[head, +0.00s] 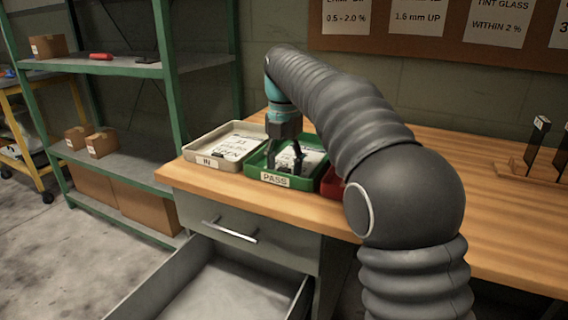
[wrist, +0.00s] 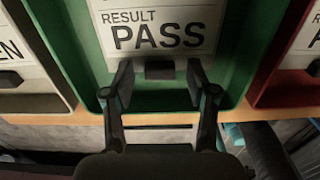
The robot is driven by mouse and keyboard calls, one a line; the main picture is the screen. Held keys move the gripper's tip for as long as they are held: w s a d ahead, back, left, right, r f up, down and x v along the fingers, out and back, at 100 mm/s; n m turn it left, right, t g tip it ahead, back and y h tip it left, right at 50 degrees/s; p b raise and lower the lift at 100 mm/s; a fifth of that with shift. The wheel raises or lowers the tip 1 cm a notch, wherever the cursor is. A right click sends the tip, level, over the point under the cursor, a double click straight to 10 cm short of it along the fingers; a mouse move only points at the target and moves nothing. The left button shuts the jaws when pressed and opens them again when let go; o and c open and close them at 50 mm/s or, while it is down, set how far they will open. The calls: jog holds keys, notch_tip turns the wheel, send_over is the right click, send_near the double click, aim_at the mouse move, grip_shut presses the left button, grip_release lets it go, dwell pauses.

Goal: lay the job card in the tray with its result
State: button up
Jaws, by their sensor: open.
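A white job card (wrist: 158,30) reading "RESULT PASS" lies in the green PASS tray (wrist: 83,40). In the head view, the green tray (head: 275,181) stands near the bench's front edge, and part of the card (head: 313,157) shows behind my gripper. A small dark block (wrist: 159,71) sits at the card's near edge. My gripper (wrist: 160,76) is open, its fingertips either side of the block with gaps between. In the head view, my gripper (head: 285,164) points down over the green tray.
A beige IN tray (head: 203,162), with a card (head: 236,148) in it, stands left of the green tray. A red tray (head: 332,184) stands to its right, partly hidden by my arm; its card (wrist: 304,48) shows in the wrist view. An open drawer (head: 222,290) juts out below the bench.

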jog(key=shift+r, duration=0.1)
jog(key=shift+r+p, duration=2)
jog(key=shift+r, duration=4.1)
jog(key=s+d+r+m+t, duration=0.1)
jog(key=s+d+m+t, duration=0.1)
jog(key=s+d+m, duration=0.5)
jog(key=s+d+f+m+t, duration=0.1)
jog(key=s+d+f+m, duration=0.6)
jog(key=s+f+m, duration=0.2)
jog(key=s+d+f+m+t, duration=0.2)
jog(key=s+d+f+m, duration=0.6)
jog(key=s+m, duration=0.6)
notch_tip(320, 180, down, 2)
jog(key=shift+s+f+m+t, duration=0.25)
jog(key=shift+s+m+t, duration=0.05)
jog(key=shift+m, duration=0.7)
